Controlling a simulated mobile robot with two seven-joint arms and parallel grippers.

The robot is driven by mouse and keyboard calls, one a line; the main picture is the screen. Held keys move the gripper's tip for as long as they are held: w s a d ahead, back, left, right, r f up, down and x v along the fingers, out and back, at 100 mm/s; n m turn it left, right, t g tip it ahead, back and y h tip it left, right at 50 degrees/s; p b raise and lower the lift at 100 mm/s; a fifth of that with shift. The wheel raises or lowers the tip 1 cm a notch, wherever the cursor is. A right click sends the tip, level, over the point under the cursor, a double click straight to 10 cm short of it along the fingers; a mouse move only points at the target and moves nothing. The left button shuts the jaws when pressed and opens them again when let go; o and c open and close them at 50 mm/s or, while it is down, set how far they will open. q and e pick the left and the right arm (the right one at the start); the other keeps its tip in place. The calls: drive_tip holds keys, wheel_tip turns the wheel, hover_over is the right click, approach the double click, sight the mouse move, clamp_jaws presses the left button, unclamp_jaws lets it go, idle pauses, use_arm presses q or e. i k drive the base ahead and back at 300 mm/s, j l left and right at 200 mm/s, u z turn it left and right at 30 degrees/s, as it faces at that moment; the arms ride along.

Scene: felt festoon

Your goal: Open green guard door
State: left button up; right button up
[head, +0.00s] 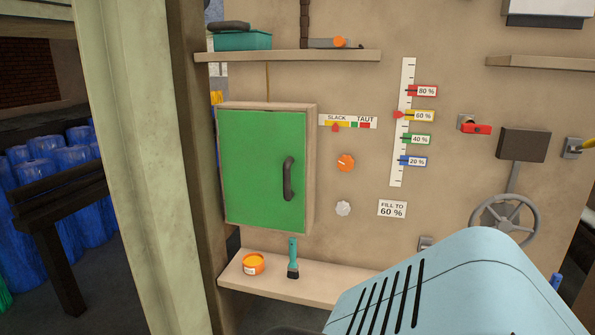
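The green guard door (257,173) is the front of a box mounted on the beige wall, left of centre in the head view. It sits flush in its wooden-looking frame and looks closed. A dark vertical handle (289,178) is on its right side. Neither of my grippers shows in the head view, so I cannot see whether they are open or shut. Nothing touches the door or its handle.
A pale green post (135,160) stands close on the left. A shelf (300,56) is above the box; a lower ledge (330,285) holds an orange tin (253,265) and a brush (293,258). A light blue slotted housing (450,290) fills the lower right.

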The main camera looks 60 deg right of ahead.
sight(262, 154)
drive_tip(key=z, duration=1.85)
